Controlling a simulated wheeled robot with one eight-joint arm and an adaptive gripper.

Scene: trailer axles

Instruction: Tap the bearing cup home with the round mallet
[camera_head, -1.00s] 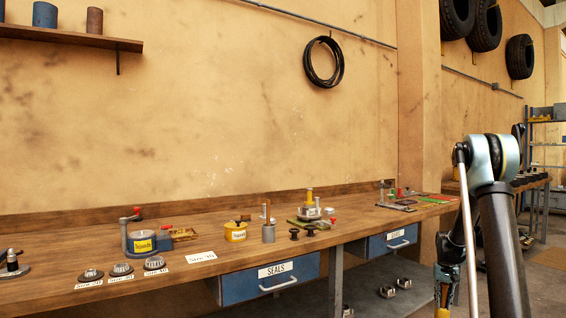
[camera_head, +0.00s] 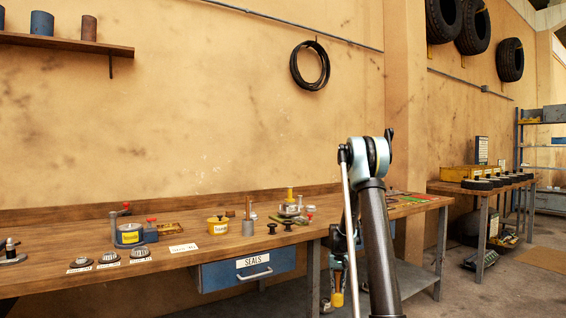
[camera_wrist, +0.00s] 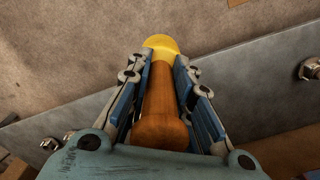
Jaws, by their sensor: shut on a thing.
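My gripper (camera_wrist: 160,85) is shut on the round mallet (camera_wrist: 165,115). Its wooden handle lies between the fingers, and its yellow head (camera_wrist: 160,43) shows past the fingertips. In the head view my gripper (camera_head: 337,278) hangs low in front of the workbench, with the yellow mallet head (camera_head: 338,300) below it. On the workbench (camera_head: 185,228), a small metal assembly (camera_head: 291,211) has an upright yellow piece on top. It stands left of my arm and apart from the gripper. I cannot make out the bearing cup in it.
Several bearings (camera_head: 110,258) sit by labels at the front left of the workbench. A yellow tin (camera_head: 217,226), a metal cylinder (camera_head: 248,226) and black knobs (camera_head: 288,224) stand nearer the middle. A blue SEALS drawer (camera_head: 248,270) is below. Another table (camera_head: 480,186) stands right, with floor between.

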